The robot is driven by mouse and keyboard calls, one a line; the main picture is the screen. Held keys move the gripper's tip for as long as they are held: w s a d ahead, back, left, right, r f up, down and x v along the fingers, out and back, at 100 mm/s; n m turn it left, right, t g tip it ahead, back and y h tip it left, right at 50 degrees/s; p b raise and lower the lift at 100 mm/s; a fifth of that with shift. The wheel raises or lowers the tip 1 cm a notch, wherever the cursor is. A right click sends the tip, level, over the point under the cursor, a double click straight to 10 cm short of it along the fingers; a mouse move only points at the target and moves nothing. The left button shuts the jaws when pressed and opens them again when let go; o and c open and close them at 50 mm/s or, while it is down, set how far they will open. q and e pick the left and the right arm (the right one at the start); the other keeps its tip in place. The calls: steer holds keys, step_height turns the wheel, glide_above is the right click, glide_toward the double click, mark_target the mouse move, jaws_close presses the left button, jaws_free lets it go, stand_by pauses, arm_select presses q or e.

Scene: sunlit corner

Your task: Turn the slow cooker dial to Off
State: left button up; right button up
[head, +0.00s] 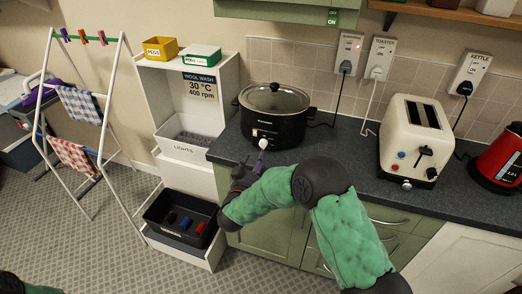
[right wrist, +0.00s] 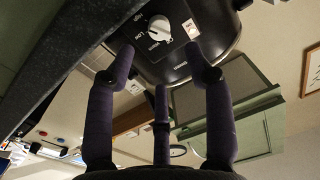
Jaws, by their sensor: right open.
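The black slow cooker (head: 277,118) with a glass lid stands on the dark counter, its front facing me. Its white dial (head: 263,143) is on the lower front; it also shows in the right wrist view (right wrist: 158,28). I cannot tell surely which mark the pointer meets. My right gripper (head: 252,166) is just below and in front of the dial. In the right wrist view its purple fingers (right wrist: 160,62) are spread, empty and apart from the dial. My left gripper is out of view.
A cream toaster (head: 410,140) and a red kettle (head: 499,160) stand to the right on the counter (head: 335,160). Wall sockets (head: 348,50) are behind. A white shelf unit (head: 190,100) and a drying rack (head: 85,105) stand to the left.

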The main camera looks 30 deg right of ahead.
mark_target(262, 146)
steer(key=b+x, duration=0.2)
steer(key=x, duration=0.5)
steer(key=shift+w+d+f, duration=0.1)
steer(key=shift+w+d, duration=0.1)
steer(key=shift+w, duration=0.05)
jaws_close()
